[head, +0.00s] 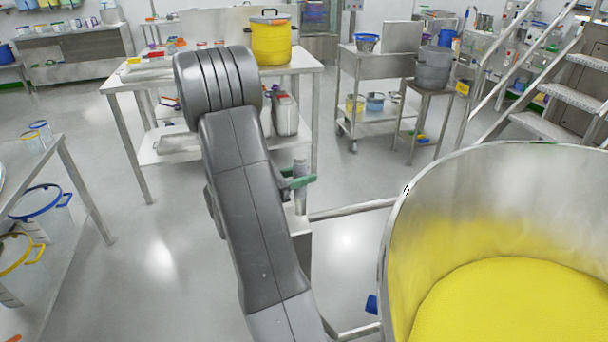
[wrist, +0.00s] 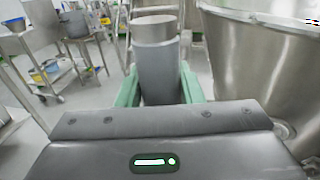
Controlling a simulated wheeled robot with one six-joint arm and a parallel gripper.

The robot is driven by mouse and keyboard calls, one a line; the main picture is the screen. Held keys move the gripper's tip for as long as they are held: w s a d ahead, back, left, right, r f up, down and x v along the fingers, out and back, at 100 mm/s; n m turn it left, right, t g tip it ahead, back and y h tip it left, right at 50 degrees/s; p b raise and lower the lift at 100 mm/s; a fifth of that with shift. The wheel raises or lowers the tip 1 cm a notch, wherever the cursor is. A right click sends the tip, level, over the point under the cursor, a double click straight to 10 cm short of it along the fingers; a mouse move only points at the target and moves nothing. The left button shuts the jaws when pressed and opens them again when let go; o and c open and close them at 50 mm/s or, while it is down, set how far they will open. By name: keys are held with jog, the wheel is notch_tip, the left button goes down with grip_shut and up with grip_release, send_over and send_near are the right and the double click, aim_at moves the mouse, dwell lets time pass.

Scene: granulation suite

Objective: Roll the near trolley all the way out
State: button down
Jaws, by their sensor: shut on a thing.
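The near trolley carries a large round steel bowl (head: 520,185) with yellow material (head: 500,305) inside, at the right of the head view. A horizontal steel tube (head: 350,209) runs from the bowl's side toward an upright post (head: 300,168). My gripper (head: 298,183) has green fingers and is at this post, partly hidden behind my arm. In the wrist view the green fingers lie on both sides of the grey post (wrist: 156,72), shut on it. The bowl's outer wall (wrist: 262,60) is close at right. The trolley's wheels are mostly hidden.
A steel table (head: 112,84) with a yellow drum (head: 271,42) stands beyond my arm. A bench with lidded containers (head: 42,212) is at the left. A cart (head: 365,65), a stand with a grey bucket (head: 434,68) and steps (head: 560,90) are behind. Floor (head: 160,255) between is clear.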

jog(key=c, duration=1)
grip_release()
jog(key=shift+w, duration=0.3)
jog(key=v, duration=1.4)
jog(key=shift+d, duration=0.2)
jog(key=x, duration=1.4)
jog(key=shift+d, duration=0.15)
jog(key=shift+s, duration=0.1)
